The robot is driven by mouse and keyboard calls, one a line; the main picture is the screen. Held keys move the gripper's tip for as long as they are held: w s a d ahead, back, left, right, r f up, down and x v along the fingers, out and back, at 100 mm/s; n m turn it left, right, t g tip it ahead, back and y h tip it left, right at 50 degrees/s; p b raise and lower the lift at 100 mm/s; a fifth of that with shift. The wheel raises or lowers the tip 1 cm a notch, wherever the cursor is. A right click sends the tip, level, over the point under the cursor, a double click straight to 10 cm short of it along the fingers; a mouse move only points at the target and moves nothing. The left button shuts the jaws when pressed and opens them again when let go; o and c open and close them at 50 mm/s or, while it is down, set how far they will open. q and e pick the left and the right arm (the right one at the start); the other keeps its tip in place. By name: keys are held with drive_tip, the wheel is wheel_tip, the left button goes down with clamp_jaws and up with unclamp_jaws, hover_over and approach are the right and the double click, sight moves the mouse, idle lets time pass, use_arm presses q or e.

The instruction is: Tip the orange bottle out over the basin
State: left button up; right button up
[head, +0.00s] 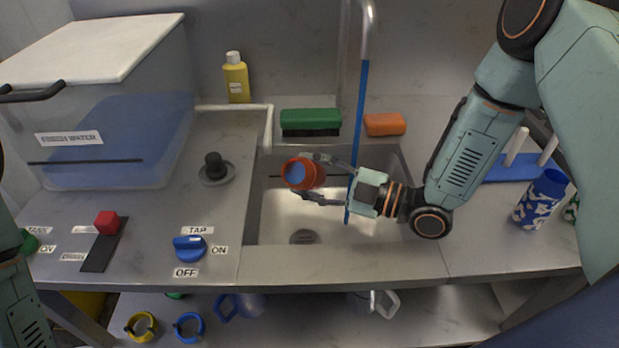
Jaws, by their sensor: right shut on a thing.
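The orange bottle (312,174) is in my right gripper (325,180), whose two fingers close on it from the right. The bottle is tilted well over, above the basin (275,222). Its round end points left and toward me and shows a blue-grey face; I cannot tell if this is liquid or the inside. No stream from the bottle shows. The basin's drain (304,237) lies below and is uncovered. Part of my left arm shows at the left edge, but its gripper is out of view.
A blue column (361,95) runs down from the tap spout (368,30) beside the bottle, passing my right gripper. A blue tap knob (189,248) and red-topped lever (106,222) are front left. A water tank (110,130), yellow bottle (236,80), green brush (310,117) and orange sponge (385,124) stand behind.

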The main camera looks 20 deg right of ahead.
drive_tip(key=shift+w+d+n, duration=0.2)
drive_tip(key=shift+d+n, duration=0.05)
drive_tip(key=shift+n, duration=0.95)
drive_tip(key=n, duration=0.3)
drive_tip(key=shift+a+r, duration=0.25)
drive_tip(key=shift+r, duration=0.05)
drive_tip(key=n, duration=0.4)
drive_tip(key=shift+d+r+n, duration=0.2)
drive_tip(key=shift+r+n, duration=0.05)
drive_tip(key=shift+n, duration=0.05)
drive_tip(key=n, duration=0.3)
drive_tip(key=shift+a+r, duration=0.2)
drive_tip(key=shift+r, duration=0.05)
drive_tip(key=n, duration=0.3)
drive_tip(key=shift+s+d+r, duration=0.1)
drive_tip(key=shift+n, duration=0.6)
drive_tip(key=shift+s, duration=0.1)
idle(0.5)
